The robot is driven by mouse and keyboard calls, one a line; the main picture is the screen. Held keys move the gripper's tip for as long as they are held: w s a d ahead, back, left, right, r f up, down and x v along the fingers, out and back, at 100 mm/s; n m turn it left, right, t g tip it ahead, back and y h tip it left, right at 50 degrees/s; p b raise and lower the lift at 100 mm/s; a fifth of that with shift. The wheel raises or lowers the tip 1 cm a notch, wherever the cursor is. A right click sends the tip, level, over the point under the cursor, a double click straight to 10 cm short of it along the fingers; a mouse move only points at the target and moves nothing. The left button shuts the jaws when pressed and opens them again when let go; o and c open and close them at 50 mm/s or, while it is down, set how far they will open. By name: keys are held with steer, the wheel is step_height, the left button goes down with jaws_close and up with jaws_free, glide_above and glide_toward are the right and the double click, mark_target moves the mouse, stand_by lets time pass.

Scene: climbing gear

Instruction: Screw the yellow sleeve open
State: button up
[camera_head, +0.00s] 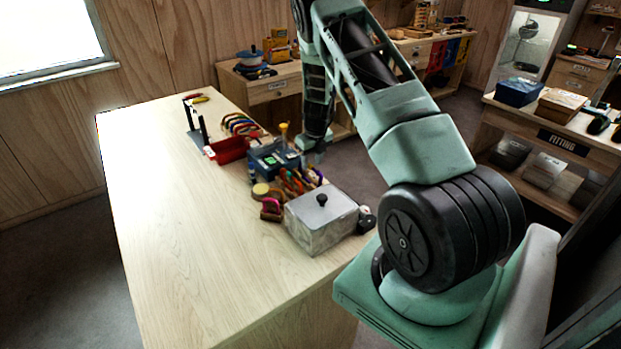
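My gripper (313,152) points down over the right side of the pale wooden table (180,230), close to a blue box (272,158). Its fingers are too small to tell whether they are open or shut. A small upright yellow piece (283,128) stands behind the blue box, left of my gripper. Another small yellow-and-red piece (201,98) is at the far end of the table by a dark stand (196,125). I cannot tell which of these, if either, is the yellow sleeve. No gear shows clearly between my fingers.
A red tray (228,149), a row of coloured curved pieces (240,124), bright gear (295,182) and a grey lidded box (321,222) crowd the table's right edge. The table's left and front are clear. A side bench (265,92) stands behind.

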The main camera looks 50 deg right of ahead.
steer(key=shift+s+d, duration=0.1)
steer(key=shift+d, duration=0.3)
steer(key=shift+f, duration=0.2)
steer(key=shift+f+b, duration=0.95)
steer(key=shift+f, duration=0.3)
steer(key=shift+a, duration=0.1)
steer(key=shift+w+a, duration=0.2)
steer(key=shift+a, duration=0.45)
steer(key=shift+r, duration=0.1)
steer(key=shift+s+r+p, duration=0.15)
steer(key=shift+r+p, duration=1.15)
steer(key=shift+r, duration=0.05)
